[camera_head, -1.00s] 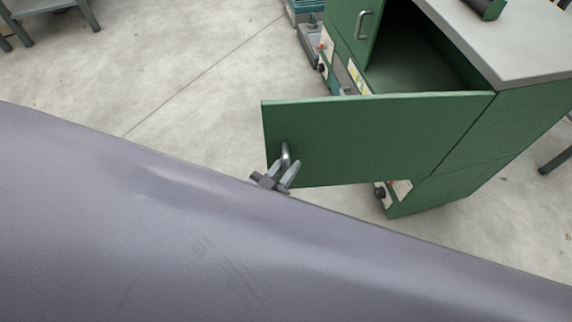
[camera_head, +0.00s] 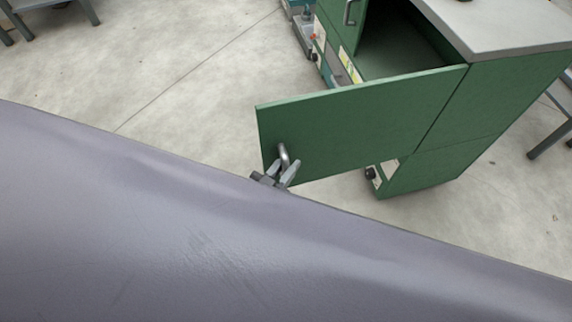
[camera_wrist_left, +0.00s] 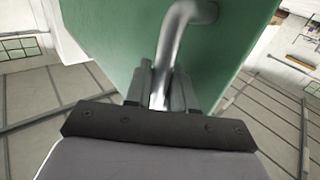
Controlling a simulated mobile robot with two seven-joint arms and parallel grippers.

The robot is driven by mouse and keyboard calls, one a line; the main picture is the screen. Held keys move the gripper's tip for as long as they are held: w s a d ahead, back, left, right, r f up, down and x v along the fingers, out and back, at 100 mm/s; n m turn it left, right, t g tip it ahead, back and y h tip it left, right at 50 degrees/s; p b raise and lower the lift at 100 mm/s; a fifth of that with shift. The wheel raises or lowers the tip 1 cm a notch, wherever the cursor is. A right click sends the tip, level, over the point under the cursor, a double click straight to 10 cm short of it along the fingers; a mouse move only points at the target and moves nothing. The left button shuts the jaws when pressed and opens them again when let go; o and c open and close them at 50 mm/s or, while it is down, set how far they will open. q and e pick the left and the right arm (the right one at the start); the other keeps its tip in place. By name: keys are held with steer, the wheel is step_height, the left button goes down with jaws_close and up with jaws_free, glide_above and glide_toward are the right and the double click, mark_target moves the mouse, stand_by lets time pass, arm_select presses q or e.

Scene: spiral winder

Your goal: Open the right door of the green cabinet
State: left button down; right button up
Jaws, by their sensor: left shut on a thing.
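The green cabinet (camera_head: 440,160) stands at the upper right in the head view. Its right door (camera_head: 360,125) stands wide open, swung out from the hinge edge at its right. My left gripper (camera_head: 284,168) is shut on the door's metal handle (camera_head: 284,152) near the door's free edge. In the left wrist view the gripper's fingers (camera_wrist_left: 161,88) close around the handle (camera_wrist_left: 178,40), with the green door (camera_wrist_left: 225,45) behind it. My right gripper is not in view.
The left door (camera_head: 332,12) of the cabinet shows with its own handle at the top. The cabinet's inside (camera_head: 405,45) looks empty where visible. A grey worktop (camera_head: 490,28) covers the cabinet. Open concrete floor (camera_head: 190,85) lies to the left. My arm fills the lower part.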

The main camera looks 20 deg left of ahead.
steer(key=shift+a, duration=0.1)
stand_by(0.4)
arm_select(q)
steer(key=c, duration=1.1)
jaws_free()
steer(key=shift+s, duration=0.15)
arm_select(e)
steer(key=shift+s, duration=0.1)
